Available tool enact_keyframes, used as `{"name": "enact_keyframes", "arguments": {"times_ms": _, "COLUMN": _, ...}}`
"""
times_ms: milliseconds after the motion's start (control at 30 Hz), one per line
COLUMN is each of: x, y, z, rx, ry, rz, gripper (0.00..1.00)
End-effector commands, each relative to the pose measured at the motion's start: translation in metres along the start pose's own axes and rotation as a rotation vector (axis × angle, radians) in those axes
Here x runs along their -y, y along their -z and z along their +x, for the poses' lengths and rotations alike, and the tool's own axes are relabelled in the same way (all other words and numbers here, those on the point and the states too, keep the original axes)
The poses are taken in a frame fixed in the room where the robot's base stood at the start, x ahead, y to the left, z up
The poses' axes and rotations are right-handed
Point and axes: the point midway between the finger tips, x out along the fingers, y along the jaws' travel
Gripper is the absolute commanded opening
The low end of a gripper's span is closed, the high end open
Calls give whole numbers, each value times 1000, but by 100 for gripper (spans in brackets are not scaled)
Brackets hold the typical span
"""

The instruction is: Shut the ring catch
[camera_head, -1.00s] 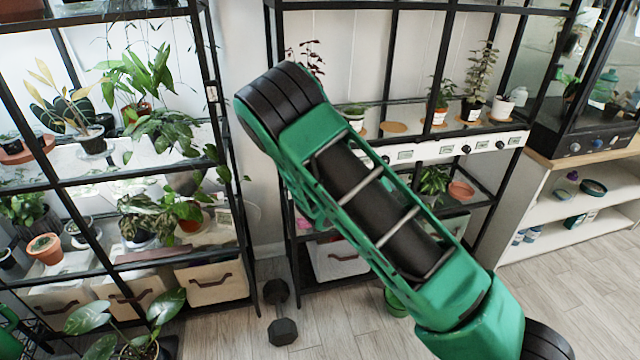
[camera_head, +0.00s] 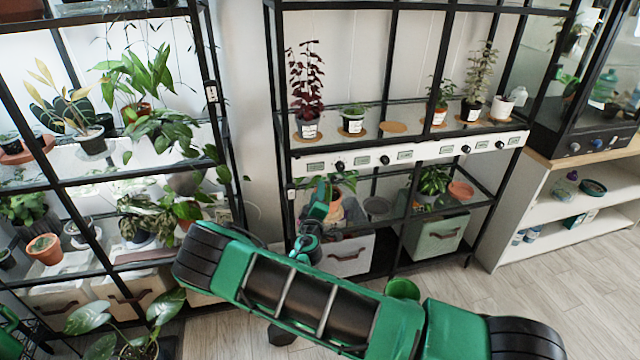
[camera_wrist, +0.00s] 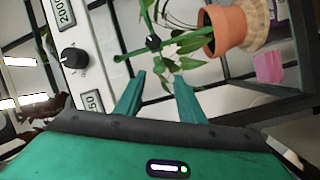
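A leafy plant in a terracotta pot (camera_wrist: 228,30) shows in the wrist view, turned on its side. It stands on the lower shelf in the head view (camera_head: 336,207). Thin green bars of what looks like the plant's support ring (camera_wrist: 180,41) cross by its stems, with a small black knob, apparently the catch (camera_wrist: 153,42), among them. I cannot tell whether the ring is closed. My gripper (camera_wrist: 157,82) is open, its two green fingers apart with nothing held between them. The fingertips point toward the black knob and stop short of it. In the head view my gripper (camera_head: 322,190) reaches to the plant's front.
A white rail (camera_wrist: 85,40) with dark knobs and number labels runs close to my gripper's left in the wrist view. A pink block (camera_wrist: 268,67) lies beyond the pot. A shelf post (camera_head: 287,195) and storage bins (camera_head: 348,255) are near the arm. Open floor (camera_head: 540,285) lies right.

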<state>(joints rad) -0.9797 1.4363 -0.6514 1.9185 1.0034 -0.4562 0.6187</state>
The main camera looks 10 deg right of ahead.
Motion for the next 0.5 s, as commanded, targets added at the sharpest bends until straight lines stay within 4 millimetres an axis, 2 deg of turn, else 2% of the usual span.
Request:
{"name": "enact_keyframes", "arguments": {"times_ms": 100, "x": 0, "y": -1, "z": 23, "rx": 1, "ry": -2, "rz": 1, "gripper": 36}}
{"name": "enact_keyframes", "arguments": {"times_ms": 300, "x": -1, "y": 0, "z": 56, "rx": 1, "ry": -1, "rz": 2, "gripper": 36}}
{"name": "enact_keyframes", "arguments": {"times_ms": 500, "x": 0, "y": -1, "z": 74, "rx": 1, "ry": -1, "rz": 0, "gripper": 36}}
